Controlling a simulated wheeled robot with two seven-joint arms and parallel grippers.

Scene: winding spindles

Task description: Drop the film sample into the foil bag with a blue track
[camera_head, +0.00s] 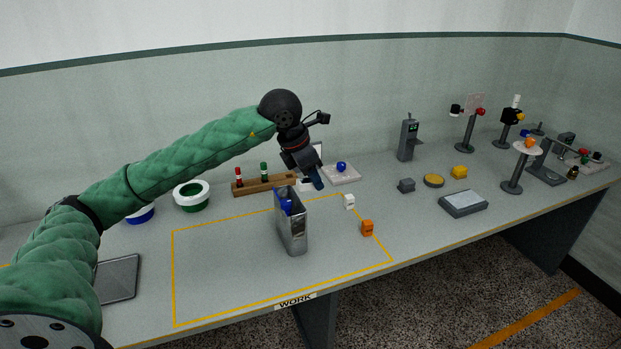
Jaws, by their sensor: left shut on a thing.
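The foil bag (291,235) is a silver pouch standing upright on the table, with its open top facing up and blue showing at its mouth. My left gripper (318,184) points down just right of and behind the bag's top in the picture, apart from it. I cannot pick out the film sample for certain. A pale piece (305,185) shows beside the fingers, partly hidden, and I cannot tell whether it is held. My right gripper is not in view.
A white block (349,201) and an orange block (367,228) stand right of the bag. Behind are a wooden rack (258,184) and a pale tray (347,179) with a blue ball. Stands and instruments fill the right. The marked area's left part is clear.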

